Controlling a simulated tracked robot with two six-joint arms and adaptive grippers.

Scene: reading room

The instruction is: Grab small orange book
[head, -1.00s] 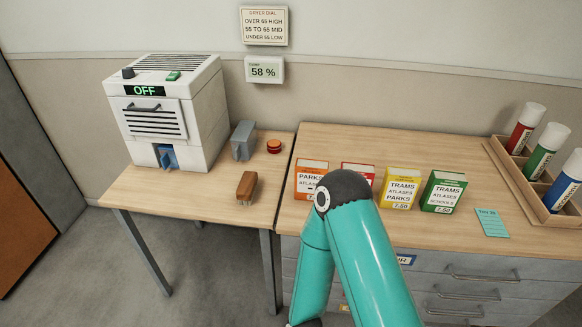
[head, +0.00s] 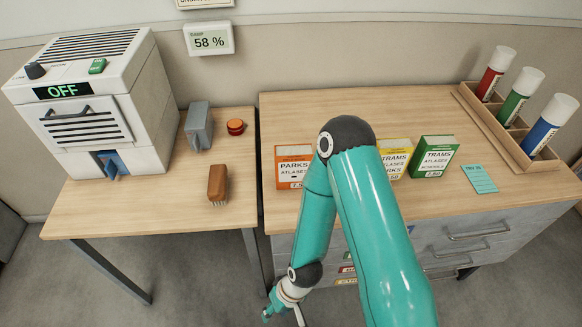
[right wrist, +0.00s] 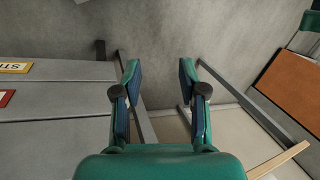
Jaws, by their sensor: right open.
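The small orange book (head: 293,166), labelled PARKS ATLASES, stands upright near the left end of the drawer cabinet's top (head: 345,108). My right arm's elbow covers the spot just right of it. My right gripper (head: 284,314) hangs low at the bottom edge of the head view, in front of the cabinet and below the book. In the right wrist view the right gripper (right wrist: 160,82) is open, with nothing between its fingers and grey floor beyond. The book is not in the wrist view. My left gripper is not in view.
A yellow book (head: 397,153) and a green book (head: 434,157) stand right of my arm. A brush (head: 217,183), a grey block (head: 198,126) and the dryer (head: 95,100) are on the left table.

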